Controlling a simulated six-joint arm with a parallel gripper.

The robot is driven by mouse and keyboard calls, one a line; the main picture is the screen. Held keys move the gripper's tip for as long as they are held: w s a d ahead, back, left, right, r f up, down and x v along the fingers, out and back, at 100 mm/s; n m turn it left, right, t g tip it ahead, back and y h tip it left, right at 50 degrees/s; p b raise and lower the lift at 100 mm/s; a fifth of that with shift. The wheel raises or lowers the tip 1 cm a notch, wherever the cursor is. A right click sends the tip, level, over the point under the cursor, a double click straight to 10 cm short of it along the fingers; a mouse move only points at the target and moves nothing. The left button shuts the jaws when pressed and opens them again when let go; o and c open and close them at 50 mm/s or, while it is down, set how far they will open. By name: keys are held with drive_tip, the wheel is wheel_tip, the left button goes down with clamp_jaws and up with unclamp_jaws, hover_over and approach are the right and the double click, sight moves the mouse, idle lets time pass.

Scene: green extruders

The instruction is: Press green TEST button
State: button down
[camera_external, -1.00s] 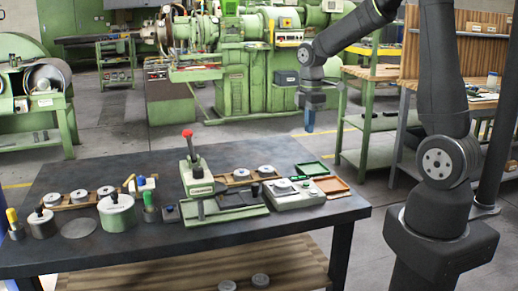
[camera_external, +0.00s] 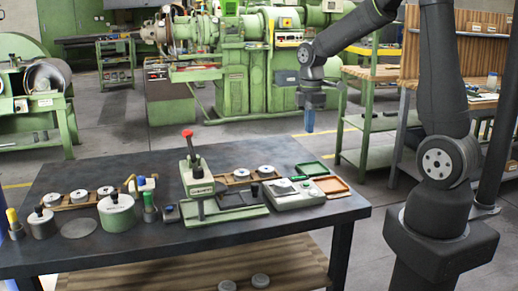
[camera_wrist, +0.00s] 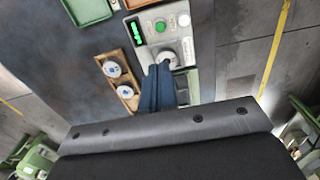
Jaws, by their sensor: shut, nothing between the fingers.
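The pale grey tester box stands on the dark bench and shows in the external view (camera_external: 293,196) and the wrist view (camera_wrist: 205,55). In the wrist view its panel carries a lit green display (camera_wrist: 136,30), a green round button (camera_wrist: 160,26) and a pale round button (camera_wrist: 184,20). A metal disc (camera_wrist: 168,56) sits on the box near my fingertips in the picture. My gripper (camera_external: 309,130) is high above the bench's back right side, pointing down, apart from the box. Its blue fingers (camera_wrist: 160,68) are shut and empty; they hide part of the box.
A green-based press with a red knob (camera_external: 187,133) stands left of the tester box. A wooden tray with discs (camera_wrist: 119,80) lies beside it. Green (camera_external: 311,169) and brown (camera_external: 331,185) trays lie at the right. The air around my gripper is clear.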

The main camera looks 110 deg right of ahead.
idle(0.6)
drive_tip(key=m+t+y, duration=0.2)
drive_tip(key=m+t, duration=0.2)
hover_over(306, 185)
drive_tip(key=s+a, duration=0.1)
wheel_tip(306, 185, down, 5)
drive_tip(key=shift+s+d+f+m+t+h, duration=0.15)
drive_tip(key=shift+d+f+m+t, duration=0.2)
drive_tip(key=shift+m+t, duration=0.4)
drive_tip(key=shift+s+d+f+m+t+h, duration=0.15)
drive_tip(key=shift+d+f+m+t, duration=0.3)
drive_tip(key=shift+t, duration=0.55)
drive_tip(key=shift+s+d+f+m+t+h, duration=0.15)
drive_tip(key=shift+f+m+t+h, duration=0.1)
drive_tip(key=shift+m+t, duration=0.55)
drive_tip(key=shift+w, duration=0.1)
drive_tip(key=shift+f, duration=4.45)
drive_tip(key=shift+f, duration=0.1)
drive_tip(key=shift+f, duration=0.3)
